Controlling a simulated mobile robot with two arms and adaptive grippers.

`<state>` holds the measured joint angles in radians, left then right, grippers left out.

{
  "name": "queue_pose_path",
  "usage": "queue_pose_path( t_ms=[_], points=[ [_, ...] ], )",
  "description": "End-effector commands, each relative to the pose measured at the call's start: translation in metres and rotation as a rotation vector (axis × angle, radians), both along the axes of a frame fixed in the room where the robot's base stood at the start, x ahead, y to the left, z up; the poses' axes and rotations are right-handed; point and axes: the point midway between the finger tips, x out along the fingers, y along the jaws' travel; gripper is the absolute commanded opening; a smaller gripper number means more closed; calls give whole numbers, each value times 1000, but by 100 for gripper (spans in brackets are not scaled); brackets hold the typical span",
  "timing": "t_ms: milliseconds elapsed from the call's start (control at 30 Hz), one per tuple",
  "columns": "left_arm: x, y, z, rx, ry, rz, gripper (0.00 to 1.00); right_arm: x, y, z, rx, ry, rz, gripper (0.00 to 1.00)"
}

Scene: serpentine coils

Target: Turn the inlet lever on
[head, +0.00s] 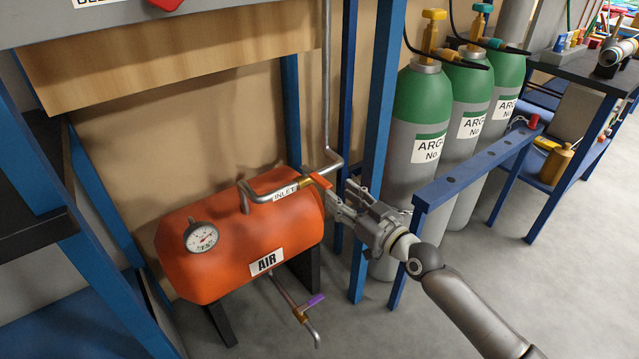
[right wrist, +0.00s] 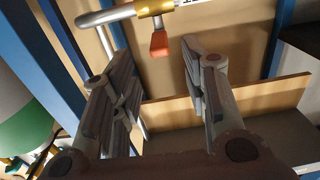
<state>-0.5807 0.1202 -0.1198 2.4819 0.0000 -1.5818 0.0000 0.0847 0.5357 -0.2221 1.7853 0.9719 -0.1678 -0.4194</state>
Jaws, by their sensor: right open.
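The inlet lever (head: 320,181) is a short orange handle on a brass valve in the grey inlet pipe, beside the "INLET" label (head: 285,192) above the orange air tank (head: 215,260). My right gripper (head: 341,194) is open, with its fingers pointing left at the lever. In the right wrist view the orange lever (right wrist: 160,45) shows in the gap between the two fingertips (right wrist: 157,58), under the brass valve (right wrist: 153,8). I cannot tell whether a finger touches it. Nothing is held. My left gripper is not in view.
A blue post (head: 375,130) stands just behind my right gripper. Green and grey argon cylinders (head: 420,110) stand to its right behind a blue rail (head: 480,165). A purple-handled outlet valve (head: 308,307) hangs below the tank. The floor at the lower right is clear.

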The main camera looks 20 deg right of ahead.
Motion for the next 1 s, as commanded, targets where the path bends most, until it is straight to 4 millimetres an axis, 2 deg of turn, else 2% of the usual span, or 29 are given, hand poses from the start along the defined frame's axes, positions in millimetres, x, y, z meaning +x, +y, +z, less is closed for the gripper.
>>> queue_pose_path(
  t_ms=[200,400,600,867,1000],
  points=[
    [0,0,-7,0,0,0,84,39,15,0,5,-1,-1,41],
    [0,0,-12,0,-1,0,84,65,25,-1,2,0,0,41],
    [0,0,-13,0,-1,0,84,76,30,-1,1,0,0,41],
    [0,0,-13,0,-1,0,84,77,30,-1,1,1,0,41],
    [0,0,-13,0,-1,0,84,76,30,-1,1,1,0,26]
  ],
)
